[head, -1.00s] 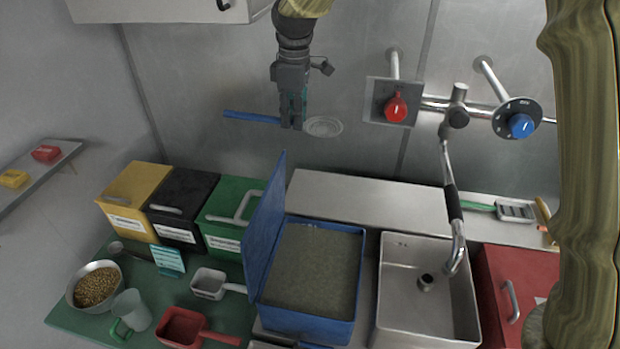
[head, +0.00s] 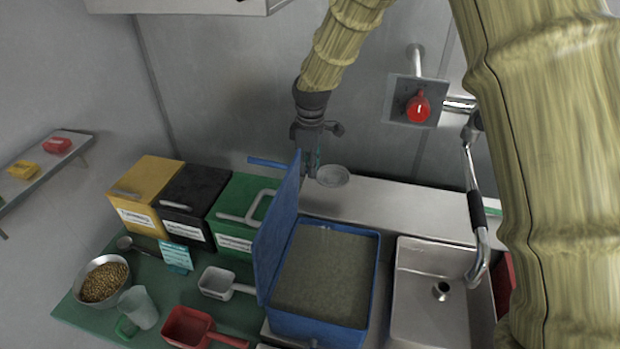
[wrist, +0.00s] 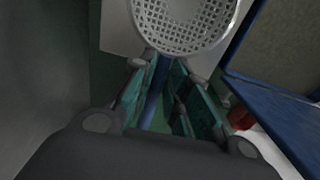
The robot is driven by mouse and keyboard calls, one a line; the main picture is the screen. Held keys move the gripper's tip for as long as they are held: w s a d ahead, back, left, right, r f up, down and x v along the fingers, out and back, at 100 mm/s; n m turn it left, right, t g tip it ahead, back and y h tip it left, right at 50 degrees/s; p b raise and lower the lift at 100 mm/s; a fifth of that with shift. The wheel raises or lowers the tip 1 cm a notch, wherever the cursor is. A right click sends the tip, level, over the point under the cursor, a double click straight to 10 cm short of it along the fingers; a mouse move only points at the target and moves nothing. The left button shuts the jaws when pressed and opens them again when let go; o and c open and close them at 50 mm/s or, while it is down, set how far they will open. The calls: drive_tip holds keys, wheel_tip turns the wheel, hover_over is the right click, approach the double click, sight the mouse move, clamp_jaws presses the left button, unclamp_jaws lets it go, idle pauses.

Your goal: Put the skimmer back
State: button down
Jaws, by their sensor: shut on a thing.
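The skimmer has a round perforated metal head (head: 332,176) and a blue handle (head: 270,163). My gripper (head: 309,172) is shut on the skimmer and holds it behind the raised blue lid, near the back wall. In the wrist view the skimmer head (wrist: 185,22) is at the top, just beyond my fingers (wrist: 160,95), with part of the blue handle between them. The head hangs at or just above the left part of the metal ledge (head: 385,195); whether it touches cannot be told.
A blue bin (head: 368,290) filled with grey-green material stands in front, its lid (head: 277,225) upright. The sink (head: 425,320) and faucet (head: 477,215) are at right. Yellow (head: 147,175), black (head: 190,195) and green (head: 232,205) boxes are at left. The ledge's middle looks clear.

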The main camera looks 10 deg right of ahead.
sight(308, 189)
drive_tip(key=shift+f+p, duration=0.8)
drive_tip(key=shift+f, duration=1.65)
drive_tip(key=c, duration=1.4)
unclamp_jaws()
drive_tip(key=shift+f, duration=0.15)
drive_tip(key=shift+o, duration=0.2)
drive_tip(key=r+b, duration=0.1)
drive_tip(key=r, duration=0.5)
drive_tip(key=r+b, duration=0.2)
drive_tip(key=r, duration=0.4)
drive_tip(key=shift+s+d+r, duration=0.15)
drive_tip(key=shift+d+r, duration=0.05)
